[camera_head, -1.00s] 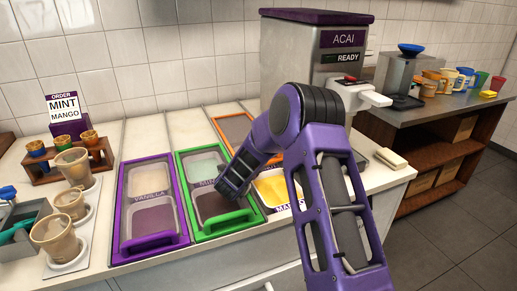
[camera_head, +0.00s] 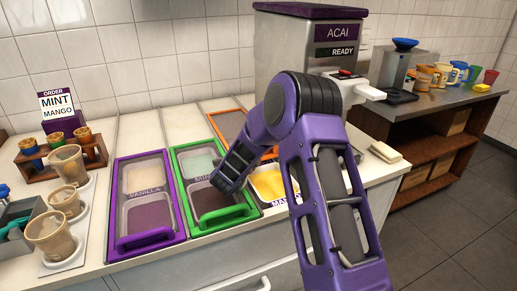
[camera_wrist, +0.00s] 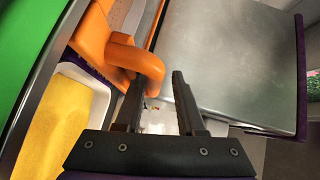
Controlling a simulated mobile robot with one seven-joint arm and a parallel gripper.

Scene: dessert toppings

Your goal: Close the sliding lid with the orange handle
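The sliding lid with the orange handle (camera_head: 228,124) lies at the back of the third topping bin, partly hidden by my arm in the head view. In the wrist view the orange handle (camera_wrist: 145,60) is a curved bar at upper centre-left. My gripper (camera_wrist: 160,84) has its two dark fingers apart with a gap between them. The left finger overlaps the end of the handle, and the handle lies left of the gap. Whether they touch cannot be told. The mango bin (camera_wrist: 50,125) shows its yellow contents, uncovered at the front.
The green-framed mint lid (camera_head: 224,222) and purple-framed vanilla lid (camera_head: 147,240) are to the left. The steel acai machine (camera_head: 290,62) stands behind the bins on the right. Cups (camera_head: 65,165) and a cone rack (camera_head: 92,152) stand at the far left.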

